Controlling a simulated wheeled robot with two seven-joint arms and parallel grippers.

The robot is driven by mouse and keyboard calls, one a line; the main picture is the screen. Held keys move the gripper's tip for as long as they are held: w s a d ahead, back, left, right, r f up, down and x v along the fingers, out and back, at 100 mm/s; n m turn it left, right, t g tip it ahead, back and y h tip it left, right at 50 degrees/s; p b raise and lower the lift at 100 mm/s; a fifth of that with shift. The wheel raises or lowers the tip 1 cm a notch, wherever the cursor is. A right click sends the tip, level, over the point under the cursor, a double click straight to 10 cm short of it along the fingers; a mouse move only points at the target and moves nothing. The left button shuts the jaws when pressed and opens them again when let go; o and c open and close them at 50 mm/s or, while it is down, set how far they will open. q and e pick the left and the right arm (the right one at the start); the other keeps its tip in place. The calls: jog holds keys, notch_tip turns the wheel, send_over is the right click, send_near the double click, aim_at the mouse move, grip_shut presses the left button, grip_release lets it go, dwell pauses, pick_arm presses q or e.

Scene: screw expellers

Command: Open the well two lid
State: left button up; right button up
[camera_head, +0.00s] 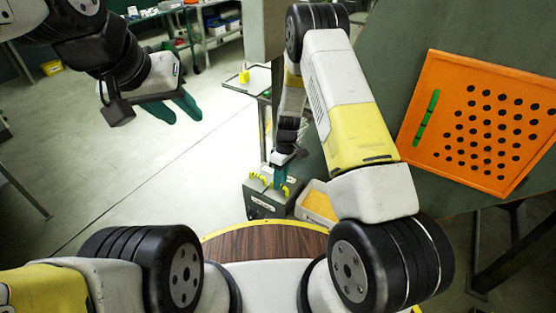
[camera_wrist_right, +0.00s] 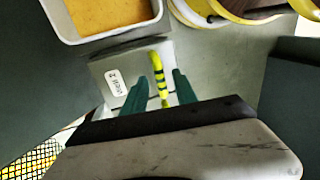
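A grey box (camera_head: 262,205) with several yellow handles stands low in front of me in the head view. In the right wrist view a grey lid (camera_wrist_right: 106,66) carries a white label (camera_wrist_right: 115,82) that seems to read "Well 2", turned over. A yellow handle with black bands (camera_wrist_right: 158,72) rises from this lid. My right gripper (camera_wrist_right: 159,88) is open, its green fingers on either side of the handle with gaps showing; it is over the box in the head view (camera_head: 280,176). My left gripper (camera_head: 181,116) is open and empty, raised at the upper left.
A white tray of orange-yellow material (camera_head: 318,204) stands right beside the box. An orange board with black holes (camera_head: 480,120) lies on a table at the right. Shelves (camera_head: 218,32) stand at the back.

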jog(key=shift+c, duration=0.2)
grip_shut()
dwell(1.3)
